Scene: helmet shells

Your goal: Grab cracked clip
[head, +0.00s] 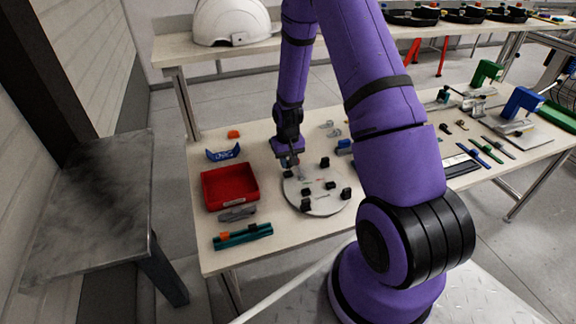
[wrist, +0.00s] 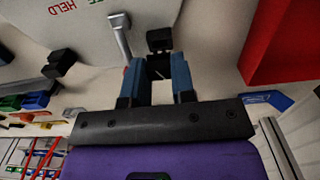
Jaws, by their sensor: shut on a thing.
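My gripper (head: 289,160) is at the far left edge of the round grey plate (head: 325,208), pointing down. In the wrist view, its two blue-grey fingers (wrist: 157,66) are shut on a small black clip (wrist: 158,40), whose block-shaped end shows beyond the fingertips. I cannot make out a crack in it. In the head view the held clip is too small to tell. Several other black clips (head: 346,193) stand on the plate. The plate (wrist: 85,30) also shows in the wrist view, with the printed word HELD and a grey metal post on it.
A red bin (head: 230,203) stands left of the plate. A grey part (head: 237,213) and a teal holder (head: 242,236) lie in front of it. A blue part (head: 222,153) lies behind it. My arm covers the table's middle. Tools and fixtures stand at the right.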

